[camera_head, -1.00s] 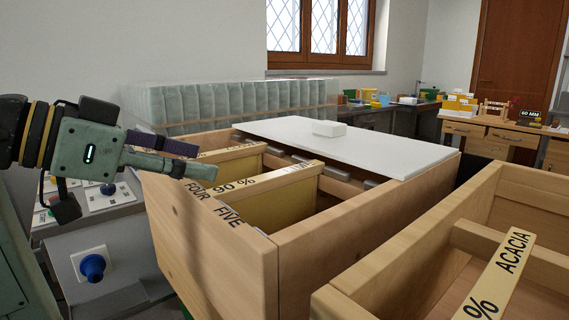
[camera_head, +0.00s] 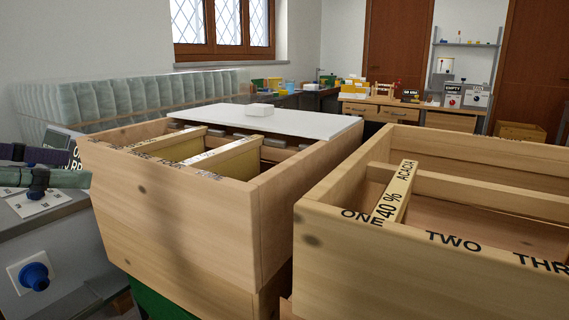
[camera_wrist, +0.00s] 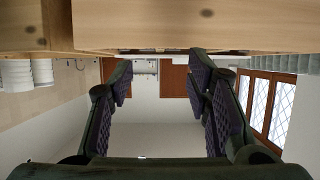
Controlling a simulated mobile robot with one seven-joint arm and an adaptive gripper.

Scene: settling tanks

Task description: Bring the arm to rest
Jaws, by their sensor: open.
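My gripper (camera_head: 76,168) shows at the left edge of the head view, with dark purple finger pads. Most of my arm is out of that view. In the wrist view my gripper (camera_wrist: 161,72) has its two fingers wide apart with nothing between them. It is open and empty, left of the near wooden box (camera_head: 180,220) in the head view. I cannot tell the exact gap between the fingers and that box.
A second wooden box (camera_head: 385,255) stands at right, with a labelled bar (camera_head: 395,195) in it. A white board (camera_head: 290,124) lies on the first box with a small white block (camera_head: 259,110). A grey unit with a blue knob (camera_head: 34,276) stands at left.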

